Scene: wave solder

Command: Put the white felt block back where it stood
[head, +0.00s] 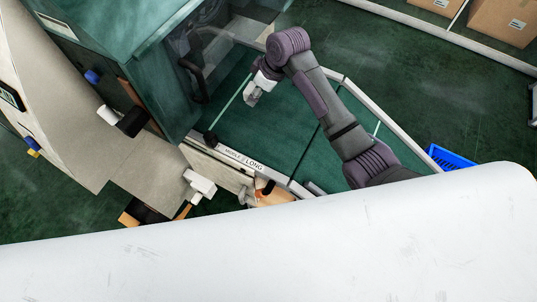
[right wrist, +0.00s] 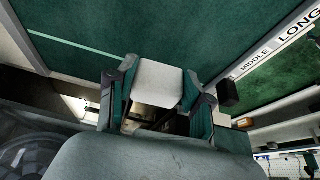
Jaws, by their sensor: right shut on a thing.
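The white felt block (right wrist: 156,84) is between the two fingers of my right gripper (right wrist: 158,98) in the right wrist view. The fingers press on its left and right sides. In the head view my right gripper (head: 256,88) hangs over the green floor inside the pale rail frame, near the glass-sided machine. The block (head: 252,98) shows there as a small pale shape at the fingertips. It touches nothing but the gripper, as far as I can see. My left gripper does not show in either view.
A rail with the words MIDDLE and LONG (head: 243,160) carries a black knob (head: 211,139). A green, glass-sided machine (head: 160,62) stands at the left. White fittings (head: 201,184) sit below the rail. A blue crate (head: 450,158) and cardboard boxes (head: 505,20) stand at the right.

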